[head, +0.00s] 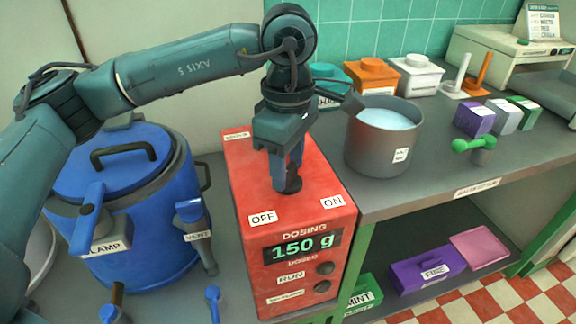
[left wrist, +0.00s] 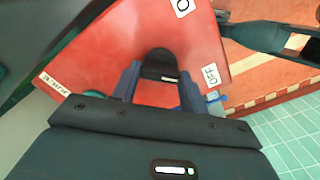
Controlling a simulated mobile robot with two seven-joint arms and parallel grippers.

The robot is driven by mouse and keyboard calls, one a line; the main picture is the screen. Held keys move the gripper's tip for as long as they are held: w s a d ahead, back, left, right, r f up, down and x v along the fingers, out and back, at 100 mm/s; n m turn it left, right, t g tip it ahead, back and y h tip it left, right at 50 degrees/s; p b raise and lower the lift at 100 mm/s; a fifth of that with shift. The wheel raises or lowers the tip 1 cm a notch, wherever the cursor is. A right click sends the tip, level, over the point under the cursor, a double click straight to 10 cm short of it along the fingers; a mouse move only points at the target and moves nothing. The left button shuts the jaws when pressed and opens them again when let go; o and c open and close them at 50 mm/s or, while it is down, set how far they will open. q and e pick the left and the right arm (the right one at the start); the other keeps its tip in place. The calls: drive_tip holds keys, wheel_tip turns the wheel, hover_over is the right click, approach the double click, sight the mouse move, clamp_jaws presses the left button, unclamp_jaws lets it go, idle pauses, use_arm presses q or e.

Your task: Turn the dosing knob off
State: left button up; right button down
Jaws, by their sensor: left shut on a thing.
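The red dosing box (head: 300,255) stands in the middle of the head view, its display reading 150 g. The dark dosing knob (head: 288,186) is on its top, behind an OFF label (head: 263,218) and an ON label (head: 333,202). My left gripper (head: 287,168) points down over the box and is shut on the knob, hiding much of it. In the left wrist view the dark knob (left wrist: 160,66) sits between the two fingers of my left gripper (left wrist: 158,88). I cannot tell which label the knob points to. My right gripper is not in view.
A grey pot (head: 384,145) holding pale blue contents stands close behind right on the counter. Several lidded jars and small boxes (head: 474,118) stand farther right.

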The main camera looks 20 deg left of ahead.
sight(288, 170)
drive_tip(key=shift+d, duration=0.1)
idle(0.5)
use_arm(q)
drive_tip(key=o, duration=1)
wheel_tip(288, 170, up, 13)
drive_tip(key=shift+r+p, duration=0.15)
drive_tip(key=shift+p, duration=0.6)
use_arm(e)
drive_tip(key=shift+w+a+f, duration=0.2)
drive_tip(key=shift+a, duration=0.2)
